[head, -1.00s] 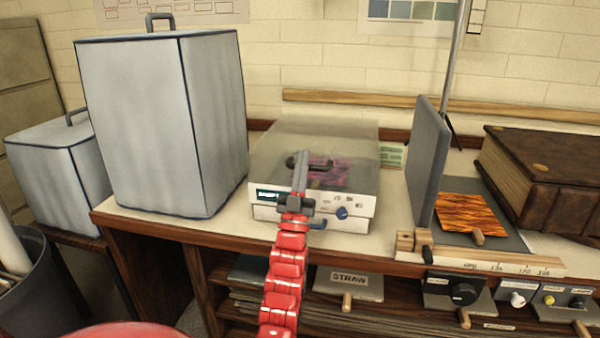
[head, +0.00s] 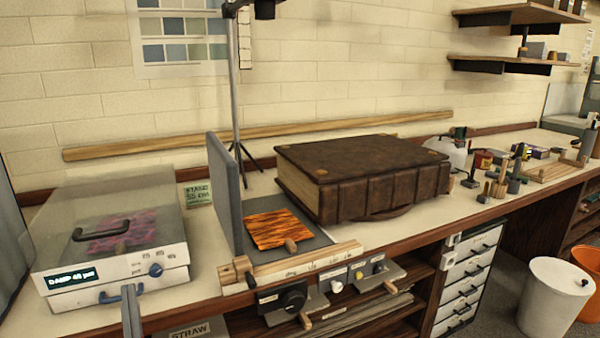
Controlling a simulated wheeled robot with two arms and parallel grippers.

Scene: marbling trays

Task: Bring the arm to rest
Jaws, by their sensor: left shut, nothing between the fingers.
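My left gripper (head: 131,292) shows only as grey fingers at the bottom left edge of the head view, pressed together with nothing between them. It appears in front of the damp box (head: 108,285), overlapping the box's lower front near the blue handle; I cannot tell whether they touch. The rest of that arm is out of frame. My right gripper is not in view.
The damp box has a clear lid with a dark handle (head: 101,230). An upright grey board (head: 224,195) stands beside an orange patterned sheet (head: 278,229). A large brown book (head: 362,180) lies on the bench. White (head: 556,300) and orange buckets stand at right.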

